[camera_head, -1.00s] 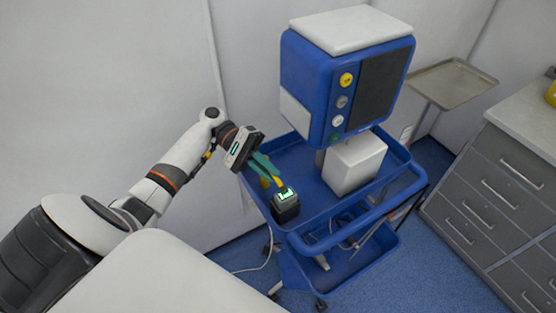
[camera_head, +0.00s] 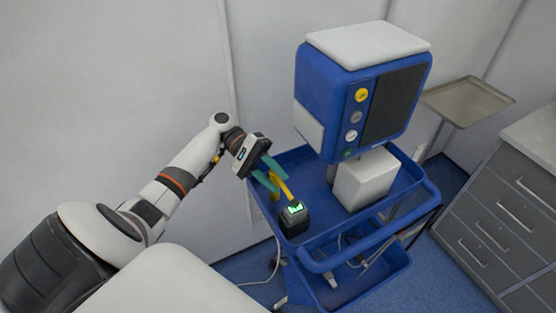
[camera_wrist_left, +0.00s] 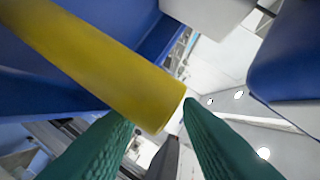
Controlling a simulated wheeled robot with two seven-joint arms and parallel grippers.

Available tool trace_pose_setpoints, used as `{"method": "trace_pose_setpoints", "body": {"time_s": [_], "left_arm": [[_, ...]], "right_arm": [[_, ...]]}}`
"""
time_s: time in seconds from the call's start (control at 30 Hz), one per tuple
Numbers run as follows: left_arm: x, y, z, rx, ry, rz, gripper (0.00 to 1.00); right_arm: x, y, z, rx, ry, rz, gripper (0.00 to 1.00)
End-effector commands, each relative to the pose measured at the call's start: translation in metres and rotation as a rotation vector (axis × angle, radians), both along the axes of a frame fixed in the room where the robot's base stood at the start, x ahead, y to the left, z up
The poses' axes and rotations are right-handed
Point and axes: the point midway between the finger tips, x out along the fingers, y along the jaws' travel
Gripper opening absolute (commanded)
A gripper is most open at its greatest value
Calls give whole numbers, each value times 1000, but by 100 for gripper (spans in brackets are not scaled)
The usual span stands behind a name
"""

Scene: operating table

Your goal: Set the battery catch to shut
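A dark battery-like block (camera_head: 296,222) with a lit green display (camera_head: 294,208) stands on the near left part of the blue cart. A yellow bar (camera_head: 283,188) slants up from beside the block toward my left gripper; I take it for the catch, but its joint to the block is unclear. My left gripper (camera_head: 277,181) has its green fingers spread, close to the bar. In the left wrist view the bar (camera_wrist_left: 110,65) comes in from the upper left. Its end lies near and between the fingertips (camera_wrist_left: 158,112); contact cannot be told. My right gripper is out of view.
The blue cart (camera_head: 340,222) carries a large blue device (camera_head: 340,95) and a white box (camera_head: 364,181). A smaller yellow piece (camera_head: 274,195) shows beside a finger. A metal tray (camera_head: 466,100) and grey drawers (camera_head: 505,215) stand at right.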

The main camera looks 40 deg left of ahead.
Motion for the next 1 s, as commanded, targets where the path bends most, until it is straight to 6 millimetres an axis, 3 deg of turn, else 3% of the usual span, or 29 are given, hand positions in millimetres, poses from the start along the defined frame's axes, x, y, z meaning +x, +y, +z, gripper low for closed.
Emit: {"method": "trace_pose_setpoints", "body": {"time_s": [0.2,0.4,1.0], "left_arm": [[6,38,4,3,0,3,33],[8,56,10,0,0,2,33],[8,57,11,0,0,0,33]], "right_arm": [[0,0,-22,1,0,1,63],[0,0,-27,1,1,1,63],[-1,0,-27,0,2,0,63]]}}
